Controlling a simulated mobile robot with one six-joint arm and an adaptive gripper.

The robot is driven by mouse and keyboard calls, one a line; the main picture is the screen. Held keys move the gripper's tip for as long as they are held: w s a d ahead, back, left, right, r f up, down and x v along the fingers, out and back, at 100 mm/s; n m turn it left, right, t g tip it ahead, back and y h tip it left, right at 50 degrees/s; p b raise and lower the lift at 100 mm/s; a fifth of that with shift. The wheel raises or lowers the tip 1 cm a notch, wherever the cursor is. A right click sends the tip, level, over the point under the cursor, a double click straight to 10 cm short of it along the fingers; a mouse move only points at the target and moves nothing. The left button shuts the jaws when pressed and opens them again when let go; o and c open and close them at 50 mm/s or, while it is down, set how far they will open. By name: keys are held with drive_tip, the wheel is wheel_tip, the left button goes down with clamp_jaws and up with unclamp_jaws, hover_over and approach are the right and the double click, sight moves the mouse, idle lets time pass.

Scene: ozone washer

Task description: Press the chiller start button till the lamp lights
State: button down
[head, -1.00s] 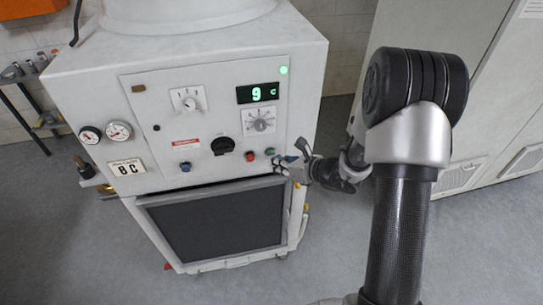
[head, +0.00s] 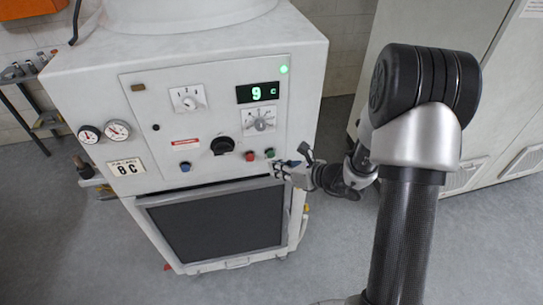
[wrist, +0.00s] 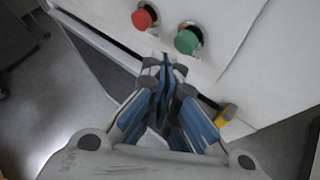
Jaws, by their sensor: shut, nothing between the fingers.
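The chiller (head: 215,120) is a white cabinet with a control panel on its front. The green button (head: 270,153) sits low on the panel at the right, beside the red button (head: 250,156). In the wrist view the green button (wrist: 187,40) is just beyond and slightly right of my fingertips, and the red button (wrist: 145,17) is to its left. My gripper (wrist: 163,68) is shut and empty, apart from both buttons. In the head view my gripper (head: 279,166) is just below the green button. A green lamp (head: 284,70) glows at the panel's upper right.
The panel also has a green "9 C" display (head: 258,93), a black rotary knob (head: 222,145), a blue button (head: 185,167) and two gauges (head: 103,132). A dark grille (head: 215,222) lies below. A grey cabinet (head: 420,30) stands at the right. The floor between is clear.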

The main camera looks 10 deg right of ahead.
drive_tip(key=s+b, duration=0.1)
drive_tip(key=s, duration=0.3)
drive_tip(key=shift+s, duration=0.4)
idle(0.5)
drive_tip(key=s+a+r+n+g+y, duration=0.2)
drive_tip(key=s+a+r+n+g, duration=0.4)
drive_tip(key=s+a+r+n, duration=0.8)
drive_tip(key=s+d+r+n+h, duration=0.4)
drive_tip(key=s+d+n+h, duration=0.5)
drive_tip(key=n, duration=0.8)
drive_tip(key=s+d, duration=0.2)
drive_tip(key=d, duration=0.2)
drive_tip(key=shift+s+d+r+t+h, duration=0.2)
drive_tip(key=shift+s+t+h, duration=0.1)
drive_tip(key=shift+t, duration=0.1)
